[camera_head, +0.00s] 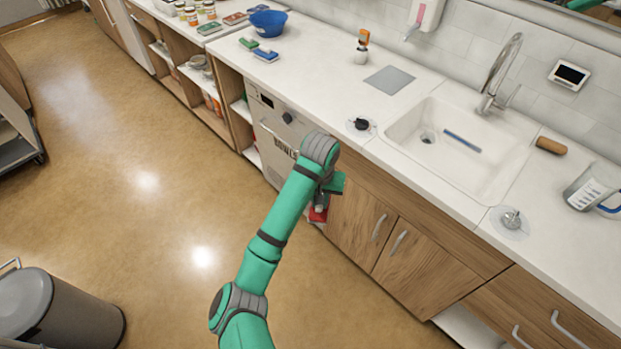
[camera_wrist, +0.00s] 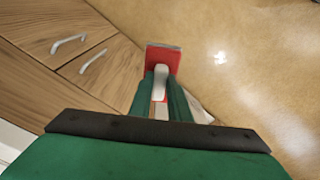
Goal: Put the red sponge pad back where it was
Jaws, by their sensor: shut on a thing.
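The red sponge pad (camera_head: 318,214) hangs below my gripper (camera_head: 321,201), in front of the wooden cabinet doors and beside the counter's front edge. In the wrist view the red pad (camera_wrist: 163,58) shows beyond the fingertips, with a grey edge on its far side and a pale piece between the fingers. My gripper (camera_wrist: 160,90) is shut on it, pointing down over the floor side of the counter. The fingers hide part of the pad.
The white counter (camera_head: 330,95) holds a green sponge (camera_head: 249,43) and a blue sponge (camera_head: 265,55) near a blue bowl (camera_head: 268,22). A grey mat (camera_head: 389,80) lies left of the sink (camera_head: 455,150). A grey bin (camera_head: 60,310) stands on the open floor.

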